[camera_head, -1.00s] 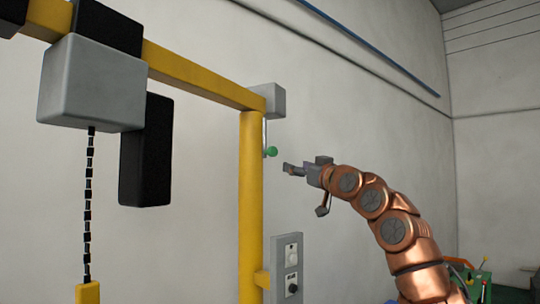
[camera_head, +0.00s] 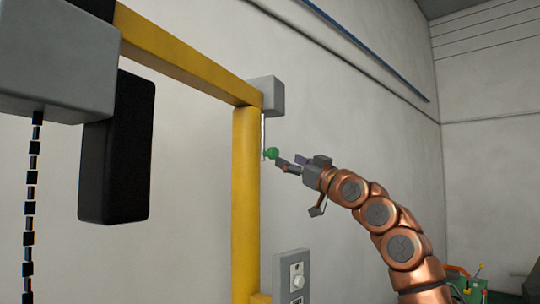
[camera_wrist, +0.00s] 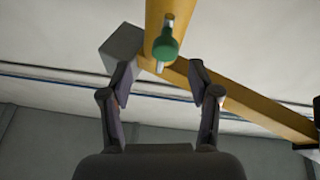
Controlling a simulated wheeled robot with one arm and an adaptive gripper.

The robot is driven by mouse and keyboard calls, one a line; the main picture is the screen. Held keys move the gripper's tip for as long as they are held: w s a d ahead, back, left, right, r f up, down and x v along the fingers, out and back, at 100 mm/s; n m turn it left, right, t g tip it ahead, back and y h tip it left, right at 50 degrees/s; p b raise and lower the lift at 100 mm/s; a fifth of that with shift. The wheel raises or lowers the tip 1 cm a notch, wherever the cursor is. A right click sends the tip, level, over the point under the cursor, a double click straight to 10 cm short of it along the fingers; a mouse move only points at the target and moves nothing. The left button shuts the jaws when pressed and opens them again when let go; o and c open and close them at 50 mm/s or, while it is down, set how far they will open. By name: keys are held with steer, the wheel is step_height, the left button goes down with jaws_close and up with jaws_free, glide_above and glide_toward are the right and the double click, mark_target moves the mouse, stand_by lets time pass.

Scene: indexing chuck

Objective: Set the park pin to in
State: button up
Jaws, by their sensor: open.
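The park pin appears to be the green knob (camera_head: 271,153) on a thin light rod (camera_head: 263,133) that hangs below a grey box (camera_head: 266,96) at the top of the yellow post. The knob also shows in the wrist view (camera_wrist: 165,47), just beyond and between my fingertips. My gripper (camera_head: 289,164) is open and empty, its fingertips close to the knob on its right side. In the wrist view my gripper (camera_wrist: 164,85) has its two fingers spread apart with the knob outside them. I cannot tell whether the pin is in or out.
The yellow post (camera_head: 245,210) and yellow beam (camera_head: 185,62) stand left of my gripper. A grey control panel (camera_head: 290,277) with a knob is below. A grey hoist body (camera_head: 60,75) with a chain and a black box (camera_head: 117,147) hang at left. The wall is behind.

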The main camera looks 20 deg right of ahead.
mark_target(275, 154)
steer(key=p+x, duration=0.1)
steer(key=x, duration=0.1)
steer(key=p+x, duration=0.1)
steer(key=x, duration=0.1)
steer(key=p+x, duration=0.2)
steer(key=shift+w+a+r, duration=0.1)
steer(key=shift+a+r, duration=0.15)
steer(key=shift+a, duration=0.2)
steer(key=shift+w+a, duration=0.15)
steer(key=shift+w, duration=0.25)
jaws_close()
